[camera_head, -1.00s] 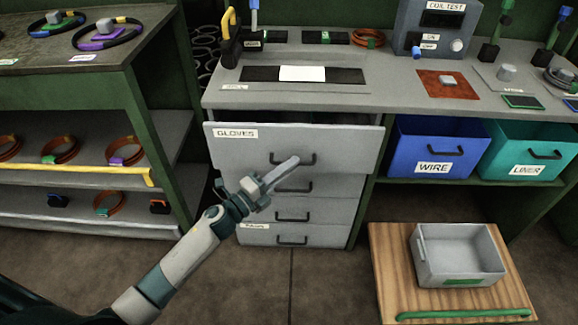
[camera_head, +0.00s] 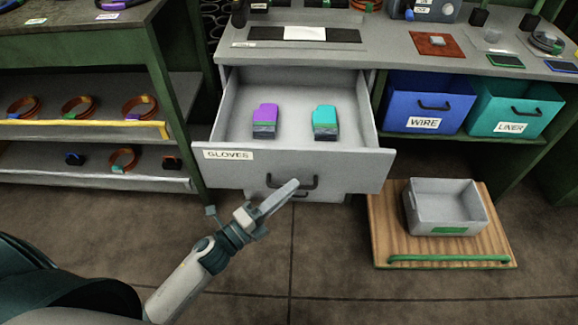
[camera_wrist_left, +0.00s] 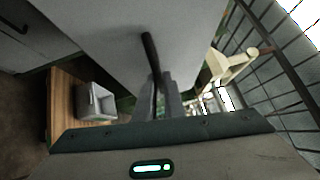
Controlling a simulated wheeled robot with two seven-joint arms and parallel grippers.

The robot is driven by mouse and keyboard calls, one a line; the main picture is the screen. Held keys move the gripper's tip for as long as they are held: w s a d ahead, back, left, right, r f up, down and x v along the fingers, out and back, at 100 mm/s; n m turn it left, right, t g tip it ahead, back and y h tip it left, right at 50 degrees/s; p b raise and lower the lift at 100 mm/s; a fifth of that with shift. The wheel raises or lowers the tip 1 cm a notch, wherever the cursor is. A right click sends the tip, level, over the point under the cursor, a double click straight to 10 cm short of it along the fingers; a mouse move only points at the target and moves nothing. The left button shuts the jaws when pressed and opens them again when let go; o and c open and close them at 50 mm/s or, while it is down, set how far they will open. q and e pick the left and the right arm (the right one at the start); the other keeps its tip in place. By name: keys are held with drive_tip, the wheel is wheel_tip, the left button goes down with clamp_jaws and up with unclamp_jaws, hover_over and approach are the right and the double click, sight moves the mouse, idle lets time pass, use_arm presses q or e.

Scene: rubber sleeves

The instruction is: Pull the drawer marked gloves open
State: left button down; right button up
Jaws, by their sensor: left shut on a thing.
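The drawer marked gloves (camera_head: 330,172) stands pulled well out of the bench in the head view, with its label at the front's upper left. Inside lie a purple-topped glove item (camera_head: 265,118) and a teal-topped one (camera_head: 325,120), apart from each other. My left gripper (camera_head: 293,185) is at the dark handle (camera_head: 312,183) on the drawer front and is shut on it. In the left wrist view the handle (camera_wrist_left: 150,48) runs down between the fingers (camera_wrist_left: 166,92). My right gripper is not in view.
A grey bin (camera_head: 445,205) sits on a wooden board (camera_head: 385,240) on the floor to the right. A blue wire bin (camera_head: 428,100) and a teal liner bin (camera_head: 515,108) stand under the bench. A shelf rack (camera_head: 90,160) is at left. Floor before the drawer is clear.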

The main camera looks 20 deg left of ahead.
use_arm(q)
drive_tip(key=s+d, duration=0.1)
drive_tip(key=s, duration=0.5)
drive_tip(key=shift+s+d, duration=0.3)
drive_tip(key=shift+d, duration=0.1)
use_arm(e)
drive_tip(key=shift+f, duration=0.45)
use_arm(q)
drive_tip(key=c, duration=1.8)
unclamp_jaws()
drive_tip(key=shift+c, duration=0.2)
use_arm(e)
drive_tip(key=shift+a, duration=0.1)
use_arm(q)
drive_tip(key=shift+s, duration=0.1)
